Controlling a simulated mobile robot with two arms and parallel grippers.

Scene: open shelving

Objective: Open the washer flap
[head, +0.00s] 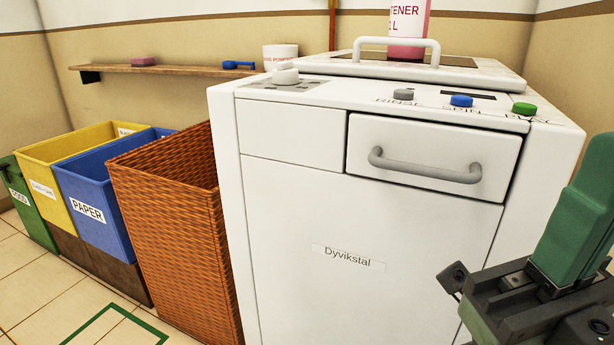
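The white washer (300,220) labelled Dyvikstal stands in the middle of the head view. Its flap (480,75) lies flat and closed on top, with a white bar handle (395,43) along the near side. A pink and white softener container (408,28) shows behind the handle; I cannot tell whether it rests on the flap. The front drawer (430,155) with a grey handle is closed. My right gripper (580,225), with green finger pads, is at the lower right, in front of the washer's right side and apart from the flap. Its opening is not clear. My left gripper is out of view.
Knobs and blue and green buttons (461,101) line the washer's top front edge. A wicker basket (180,210) stands left of it, then blue (95,185) and yellow bins. A wall shelf (180,69) holds small items and a white tub (280,55).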

